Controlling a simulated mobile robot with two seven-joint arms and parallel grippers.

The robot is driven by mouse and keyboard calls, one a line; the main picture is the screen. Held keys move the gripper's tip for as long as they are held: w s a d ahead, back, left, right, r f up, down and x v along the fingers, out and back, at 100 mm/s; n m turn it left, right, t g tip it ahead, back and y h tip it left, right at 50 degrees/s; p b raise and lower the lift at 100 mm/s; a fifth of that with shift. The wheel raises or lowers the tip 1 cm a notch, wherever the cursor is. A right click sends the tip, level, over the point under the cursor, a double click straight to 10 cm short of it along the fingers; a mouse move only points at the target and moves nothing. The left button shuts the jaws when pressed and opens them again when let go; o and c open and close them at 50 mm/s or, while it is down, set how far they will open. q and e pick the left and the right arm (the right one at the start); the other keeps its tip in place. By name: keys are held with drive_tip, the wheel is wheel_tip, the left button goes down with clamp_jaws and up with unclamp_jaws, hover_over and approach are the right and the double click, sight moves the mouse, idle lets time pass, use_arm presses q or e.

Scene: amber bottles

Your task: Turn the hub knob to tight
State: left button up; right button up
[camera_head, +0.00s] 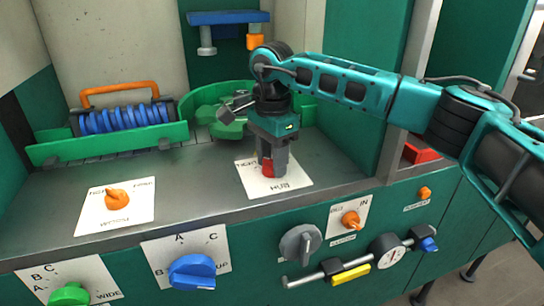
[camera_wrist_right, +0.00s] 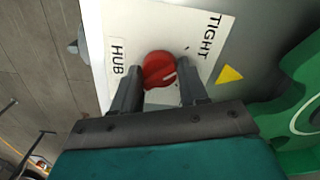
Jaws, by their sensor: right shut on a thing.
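The hub knob (camera_wrist_right: 159,70) is red and round with a white pointer line. It sits on a white plate (camera_wrist_right: 128,25) printed "HUB" and "TIGHT". In the right wrist view the knob lies between the two fingers of my right gripper (camera_wrist_right: 160,88), which is shut on it. In the head view the right gripper (camera_head: 273,165) points down onto the red knob (camera_head: 268,171) on the counter, and the fingers hide part of the knob and plate. The white line points toward the right, roughly to the TIGHT side; its exact alignment is hard to tell. My left gripper is not in view.
An orange knob (camera_head: 117,198) sits on a plate to the left. A green tray (camera_head: 105,145) with a blue coil and a green wheel (camera_head: 222,118) stand behind. Blue (camera_head: 192,272), grey (camera_head: 300,244) and green knobs (camera_head: 70,294) are on the front panel. The counter between the plates is clear.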

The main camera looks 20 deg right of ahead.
drive_tip(key=shift+n, duration=0.5)
drive_tip(key=o, duration=1)
drive_tip(key=shift+o, duration=0.2)
drive_tip(key=shift+r, duration=0.1)
wheel_tip(320, 180, up, 13)
